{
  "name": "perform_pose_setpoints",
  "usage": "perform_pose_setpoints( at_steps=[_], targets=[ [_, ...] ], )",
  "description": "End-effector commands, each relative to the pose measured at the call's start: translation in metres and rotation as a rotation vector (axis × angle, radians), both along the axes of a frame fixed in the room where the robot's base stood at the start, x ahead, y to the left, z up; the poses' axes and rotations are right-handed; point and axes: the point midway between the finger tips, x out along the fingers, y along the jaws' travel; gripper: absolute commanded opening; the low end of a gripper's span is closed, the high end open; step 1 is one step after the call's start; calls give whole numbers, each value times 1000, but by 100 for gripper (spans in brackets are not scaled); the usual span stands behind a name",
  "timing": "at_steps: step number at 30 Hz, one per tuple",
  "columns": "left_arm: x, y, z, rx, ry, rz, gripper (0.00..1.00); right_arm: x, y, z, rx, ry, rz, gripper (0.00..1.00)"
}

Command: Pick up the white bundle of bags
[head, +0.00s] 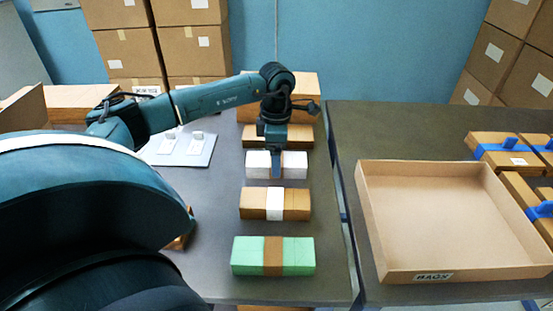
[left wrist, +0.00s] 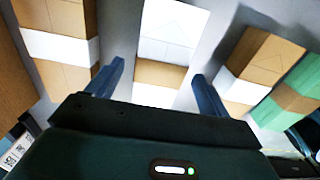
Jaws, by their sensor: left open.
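The white bundle of bags (head: 258,165) lies on the dark table in a row of bundles, with a brown band around its middle. In the left wrist view the white bundle (left wrist: 172,30) runs up between my fingers. My left gripper (head: 277,168) points down over its middle and hides part of the band. In the left wrist view my left gripper (left wrist: 160,74) is open, one finger to each side of the bundle. I cannot tell how far the fingertips are above the table. My right gripper is in neither view.
A brown bundle with a white band (head: 255,203) and a green bundle (head: 248,257) lie in front; another brown bundle (head: 256,133) lies behind. An empty tray (head: 432,275) labelled BAGS stands on the right table. A pale board (head: 180,150) lies left.

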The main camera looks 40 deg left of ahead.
Motion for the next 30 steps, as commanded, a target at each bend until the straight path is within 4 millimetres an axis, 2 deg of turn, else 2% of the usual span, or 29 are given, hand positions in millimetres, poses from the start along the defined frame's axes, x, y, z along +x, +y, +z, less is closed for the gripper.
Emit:
perform_pose_setpoints(
  at_steps=[9,27,30],
  targets=[
    [0,0,-6,0,-1,0,79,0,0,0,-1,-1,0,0],
    [0,0,-5,-1,-1,0,30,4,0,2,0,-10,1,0],
    [1,0,-5,-1,-2,0,28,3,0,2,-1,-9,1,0]
  ],
)
